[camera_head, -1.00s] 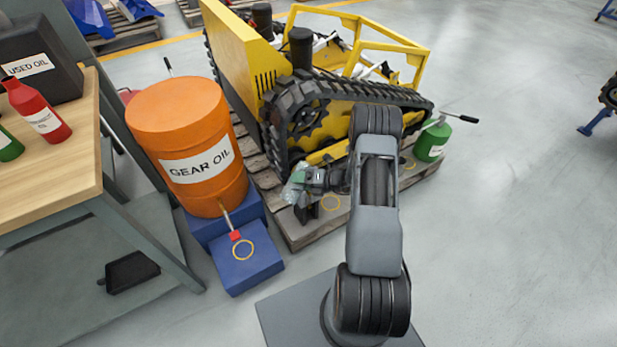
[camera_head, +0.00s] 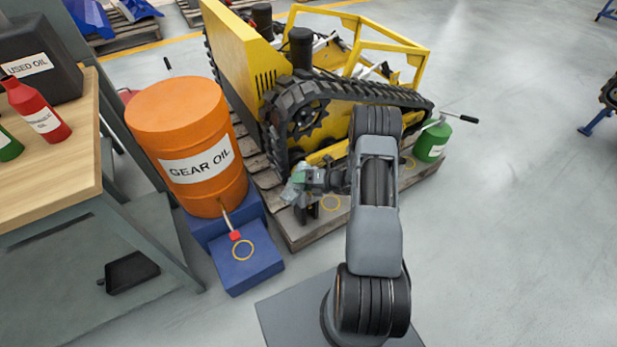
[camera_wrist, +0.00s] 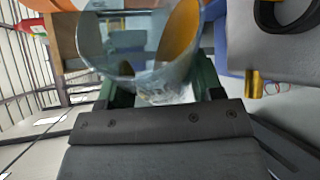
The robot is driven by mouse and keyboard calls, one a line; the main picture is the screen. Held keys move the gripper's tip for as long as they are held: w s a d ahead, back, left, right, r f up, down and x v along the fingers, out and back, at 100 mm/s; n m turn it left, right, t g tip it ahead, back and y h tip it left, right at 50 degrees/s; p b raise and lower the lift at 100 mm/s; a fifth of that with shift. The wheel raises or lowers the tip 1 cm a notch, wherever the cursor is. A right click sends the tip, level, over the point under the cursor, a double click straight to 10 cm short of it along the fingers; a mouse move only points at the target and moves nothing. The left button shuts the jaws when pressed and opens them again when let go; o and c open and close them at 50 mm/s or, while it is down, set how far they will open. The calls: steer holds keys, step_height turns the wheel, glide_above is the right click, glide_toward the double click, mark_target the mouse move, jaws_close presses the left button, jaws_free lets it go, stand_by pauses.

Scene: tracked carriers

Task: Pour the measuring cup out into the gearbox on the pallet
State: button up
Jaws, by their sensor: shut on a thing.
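The clear measuring cup (camera_wrist: 118,62) is between the two green fingers of my gripper (camera_wrist: 163,88) in the wrist view. An amber patch shows slanted through its wall, and the cup looks tilted. In the head view the cup (camera_head: 291,194) and my gripper (camera_head: 308,178) are small, at the near left corner of the pallet (camera_head: 300,238). A dark part (camera_head: 306,212), perhaps the gearbox, shows just below them. In the wrist view a grey surface with a black ring (camera_wrist: 285,22) and a brass plug (camera_wrist: 254,84) lies right of the cup. I see no stream of liquid.
The orange gear oil drum (camera_head: 185,115) stands on blue blocks (camera_head: 243,268) left of the pallet, its red tap pointing forward. A yellow tracked carrier (camera_head: 235,50) is on the pallet behind my gripper. A green can (camera_head: 433,142) stands at right. The workbench (camera_head: 60,170) is far left.

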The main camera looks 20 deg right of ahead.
steer(key=shift+w+d+f+m+y, duration=0.15)
steer(key=shift+f+m+y, duration=0.2)
steer(key=shift+m, duration=0.45)
stand_by(4.3)
steer(key=shift+d+r+m+y, duration=0.1)
steer(key=shift+r+m+y, duration=0.25)
steer(key=shift+r+m, duration=0.15)
stand_by(2.4)
